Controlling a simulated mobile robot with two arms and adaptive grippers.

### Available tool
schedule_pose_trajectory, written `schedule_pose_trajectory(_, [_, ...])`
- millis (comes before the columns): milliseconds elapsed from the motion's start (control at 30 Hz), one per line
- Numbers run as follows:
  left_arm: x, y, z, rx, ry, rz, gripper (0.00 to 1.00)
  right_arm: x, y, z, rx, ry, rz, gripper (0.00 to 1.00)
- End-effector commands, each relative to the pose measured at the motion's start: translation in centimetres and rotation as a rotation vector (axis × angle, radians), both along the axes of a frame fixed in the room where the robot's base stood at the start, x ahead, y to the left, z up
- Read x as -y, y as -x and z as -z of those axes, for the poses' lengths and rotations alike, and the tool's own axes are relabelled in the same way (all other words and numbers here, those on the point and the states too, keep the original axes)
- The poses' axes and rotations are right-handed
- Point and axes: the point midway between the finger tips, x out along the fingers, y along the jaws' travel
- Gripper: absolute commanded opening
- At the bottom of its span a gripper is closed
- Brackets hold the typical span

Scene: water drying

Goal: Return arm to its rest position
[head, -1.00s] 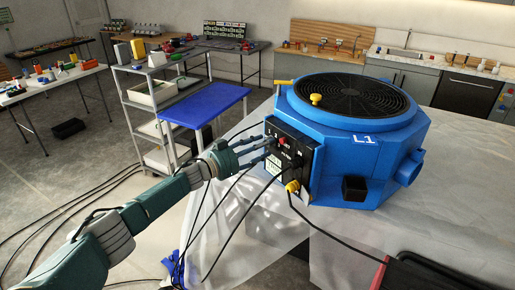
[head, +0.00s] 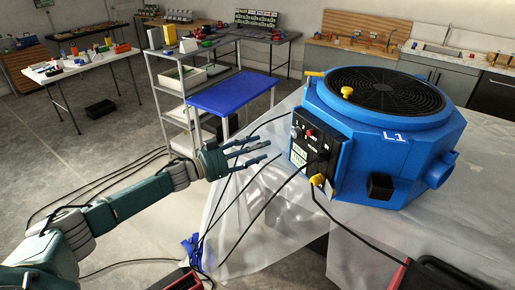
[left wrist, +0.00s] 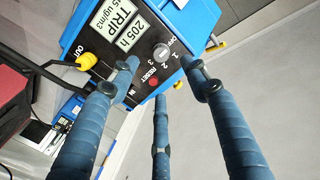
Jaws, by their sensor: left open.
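My left arm comes in from the left in the head view. Its gripper (head: 262,157) is open and empty, with the fingers spread. It is left of the large blue machine (head: 385,130) labelled L1, apart from its black control panel (head: 309,143). In the left wrist view the fingers (left wrist: 160,100) stand in front of the panel, which has a display (left wrist: 118,28) reading TRIP and 205 h, a grey dial (left wrist: 161,52) and a red reset button (left wrist: 153,82). My right gripper is not in view.
The machine stands on a plastic-covered table (head: 470,215). Black cables run from the panel and a yellow plug (head: 317,180). A grey shelf cart (head: 172,85) and a blue-topped stand (head: 232,92) are behind my arm. Open floor lies at left.

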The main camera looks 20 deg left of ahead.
Motion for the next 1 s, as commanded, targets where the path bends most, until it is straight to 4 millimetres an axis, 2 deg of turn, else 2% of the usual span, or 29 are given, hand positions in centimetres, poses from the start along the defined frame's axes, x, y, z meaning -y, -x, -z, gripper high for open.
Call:
schedule_pose_trajectory(333, [0.0, 0.0, 0.1, -0.001, 0.0, -0.001, 0.47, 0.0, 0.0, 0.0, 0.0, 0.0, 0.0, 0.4])
schedule_pose_trajectory(400, [0.0, 0.0, 0.9, -0.008, 0.0, -0.009, 0.47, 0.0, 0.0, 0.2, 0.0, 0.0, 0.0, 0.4])
schedule_pose_trajectory(467, [-0.1, -0.1, 2.4, -0.022, 0.0, -0.027, 0.47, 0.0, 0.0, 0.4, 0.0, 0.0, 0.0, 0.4])
schedule_pose_trajectory(567, [-0.5, 0.0, 6.8, -0.059, -0.006, -0.084, 0.47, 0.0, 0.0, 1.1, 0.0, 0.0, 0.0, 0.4])
schedule_pose_trajectory(767, [-1.9, 1.9, 19.0, -0.188, -0.042, -0.237, 0.47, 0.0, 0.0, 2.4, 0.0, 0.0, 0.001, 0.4])
schedule_pose_trajectory(867, [-2.5, 3.9, 25.0, -0.263, -0.067, -0.304, 0.47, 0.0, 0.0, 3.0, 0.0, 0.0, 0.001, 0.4])
schedule_pose_trajectory(1000, [-3.0, 7.6, 33.0, -0.376, -0.106, -0.383, 0.47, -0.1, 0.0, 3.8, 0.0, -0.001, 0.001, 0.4])
